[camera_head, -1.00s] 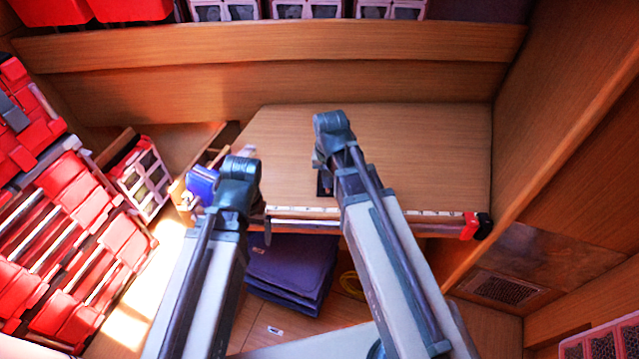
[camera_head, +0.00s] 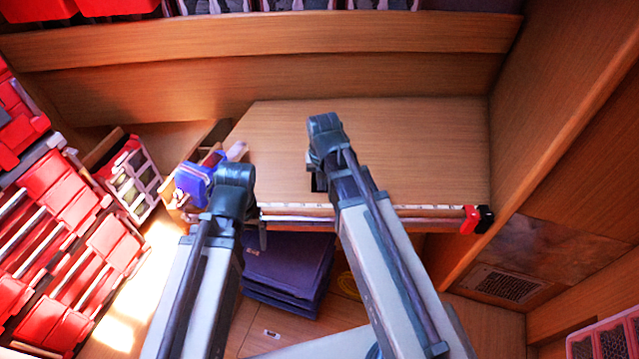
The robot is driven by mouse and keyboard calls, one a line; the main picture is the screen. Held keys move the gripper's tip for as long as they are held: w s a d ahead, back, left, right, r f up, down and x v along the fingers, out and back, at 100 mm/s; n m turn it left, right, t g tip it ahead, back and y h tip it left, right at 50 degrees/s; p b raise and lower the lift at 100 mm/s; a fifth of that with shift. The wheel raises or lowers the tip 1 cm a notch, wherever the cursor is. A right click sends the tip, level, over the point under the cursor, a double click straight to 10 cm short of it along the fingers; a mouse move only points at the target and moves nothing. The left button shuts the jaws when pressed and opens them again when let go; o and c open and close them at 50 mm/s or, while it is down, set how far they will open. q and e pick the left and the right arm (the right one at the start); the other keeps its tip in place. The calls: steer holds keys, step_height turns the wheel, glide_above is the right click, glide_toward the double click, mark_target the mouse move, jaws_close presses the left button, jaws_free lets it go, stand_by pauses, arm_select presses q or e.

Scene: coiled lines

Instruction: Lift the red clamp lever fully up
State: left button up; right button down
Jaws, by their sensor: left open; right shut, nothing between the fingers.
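A small red and black part (camera_head: 470,219), which looks like the red clamp lever, sits at the right end of the table's front edge. It is too small to tell how far it is raised. My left gripper (camera_head: 262,236) is open at the table's front left, well left of the red part; its arm hides most of it. My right gripper (camera_head: 318,183) is shut and empty over the table top, also left of the red part. The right arm crosses the front edge, and neither gripper touches the red part.
The wooden table top (camera_head: 420,150) is mostly clear. A blue object (camera_head: 192,185) stands by its left end, beside my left arm. Red bins (camera_head: 70,190) fill the left side. A wooden wall (camera_head: 560,110) bounds the right.

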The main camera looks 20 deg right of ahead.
mark_target(322, 201)
steer(key=f+b, duration=0.4)
steer(key=f, duration=0.1)
steer(key=shift+w+d+f, duration=0.1)
steer(key=shift+w+f, duration=0.15)
steer(key=shift+w, duration=0.05)
steer(key=shift+f+b, duration=0.4)
steer(key=shift+b, duration=0.2)
steer(key=r+p, duration=0.1)
steer(key=w+r+p, duration=0.2)
steer(key=shift+w+d+r, duration=0.2)
steer(key=shift+d, duration=0.1)
steer(key=shift+w+d+r+p, duration=0.1)
steer(key=shift+w+p, duration=0.1)
steer(key=shift+p, duration=0.15)
arm_select(q)
step_height(322, 201, down, 3)
steer(key=shift+r, duration=0.1)
